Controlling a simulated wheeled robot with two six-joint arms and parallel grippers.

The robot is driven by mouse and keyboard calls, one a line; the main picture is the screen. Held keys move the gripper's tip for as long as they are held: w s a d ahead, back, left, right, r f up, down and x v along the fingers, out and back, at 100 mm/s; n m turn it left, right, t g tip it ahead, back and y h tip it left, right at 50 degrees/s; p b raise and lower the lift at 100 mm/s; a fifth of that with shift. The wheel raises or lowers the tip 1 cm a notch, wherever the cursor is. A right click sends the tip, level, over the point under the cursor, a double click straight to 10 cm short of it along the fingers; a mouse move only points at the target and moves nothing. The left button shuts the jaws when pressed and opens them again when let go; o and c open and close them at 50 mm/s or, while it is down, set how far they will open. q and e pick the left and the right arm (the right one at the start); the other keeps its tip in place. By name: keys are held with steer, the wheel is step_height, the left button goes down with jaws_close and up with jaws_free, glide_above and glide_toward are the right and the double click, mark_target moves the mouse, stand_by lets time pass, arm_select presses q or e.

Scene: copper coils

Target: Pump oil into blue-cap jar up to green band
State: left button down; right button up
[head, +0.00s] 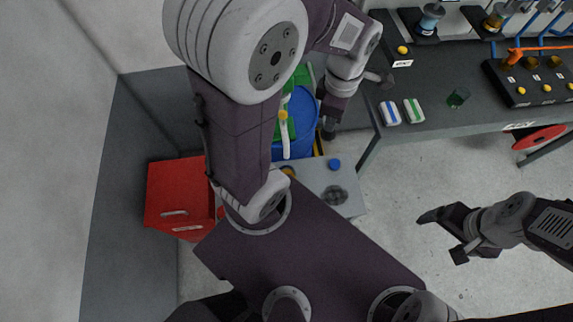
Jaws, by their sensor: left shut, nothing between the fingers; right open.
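A round blue cap (334,164) shows from above on a light grey surface (352,207) in the head view. I cannot make out a jar body or a green band there. Behind it stands a blue drum (305,125) with green parts and a white, yellow-tipped lever that may be the pump (284,130); my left arm covers part of it. My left gripper (328,130) is shut and empty, pointing down at the drum's right edge. My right gripper (445,236) is open and empty over the floor at the right.
A red cabinet (178,200) stands at the left. Floor around my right gripper is clear.

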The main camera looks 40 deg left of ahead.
mark_target(327, 134)
arm_select(q)
steer(key=shift+f+b, duration=2.3)
steer(key=shift+f, duration=0.9)
steer(key=shift+r, duration=0.1)
step_height(327, 134, up, 18)
steer(key=w+a+p, duration=0.1)
steer(key=p, duration=1.7)
steer(key=shift+w+a+r, duration=0.15)
steer(key=shift+a+r, duration=0.05)
steer(key=shift+a, duration=0.05)
